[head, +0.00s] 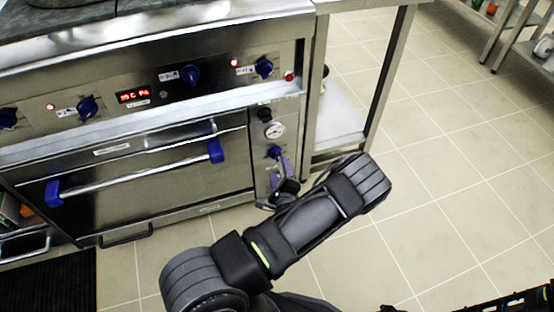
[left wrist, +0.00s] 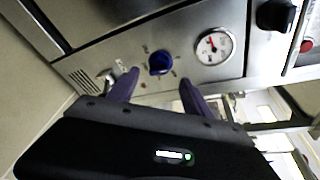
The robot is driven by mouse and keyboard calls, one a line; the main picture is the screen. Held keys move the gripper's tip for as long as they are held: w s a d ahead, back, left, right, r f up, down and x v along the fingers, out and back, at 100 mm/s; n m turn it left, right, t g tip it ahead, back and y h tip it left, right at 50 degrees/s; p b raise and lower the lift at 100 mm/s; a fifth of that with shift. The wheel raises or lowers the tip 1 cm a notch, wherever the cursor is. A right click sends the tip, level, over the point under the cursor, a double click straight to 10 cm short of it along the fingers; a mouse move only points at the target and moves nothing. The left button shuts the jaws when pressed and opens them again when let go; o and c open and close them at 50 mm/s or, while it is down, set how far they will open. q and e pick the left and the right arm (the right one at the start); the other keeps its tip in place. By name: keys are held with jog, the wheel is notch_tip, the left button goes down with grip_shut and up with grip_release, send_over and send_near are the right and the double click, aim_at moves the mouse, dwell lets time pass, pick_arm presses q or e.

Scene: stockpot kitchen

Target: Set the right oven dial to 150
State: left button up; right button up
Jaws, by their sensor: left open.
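The steel oven has a blue dial (head: 274,152) low on its right side panel, below a round gauge (head: 274,130). My left gripper (head: 281,175) is open and empty in front of this panel. In the left wrist view the blue dial (left wrist: 161,62) shows beyond and between the two fingertips (left wrist: 160,88), with no visible contact. The dial has small markings around it, too small to read. More blue dials sit on the upper panel, at the right (head: 264,67), middle (head: 190,74) and left (head: 88,108). My right gripper is not in view.
A black knob (head: 264,113) sits above the gauge. The oven door has a long handle (head: 135,178) with blue ends. A red lit display (head: 133,96) is on the upper panel. A steel table (head: 372,90) stands right of the oven.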

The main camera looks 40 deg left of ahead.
aim_at(277, 158)
pick_arm(q)
jog(key=b+x, duration=0.1)
jog(key=x, duration=0.4)
jog(key=shift+a+f+b, duration=0.1)
jog(key=shift+a+b, duration=0.05)
jog(key=shift+b, duration=0.15)
jog(key=shift+w+a, duration=0.4)
jog(key=shift+w, duration=0.1)
grip_shut()
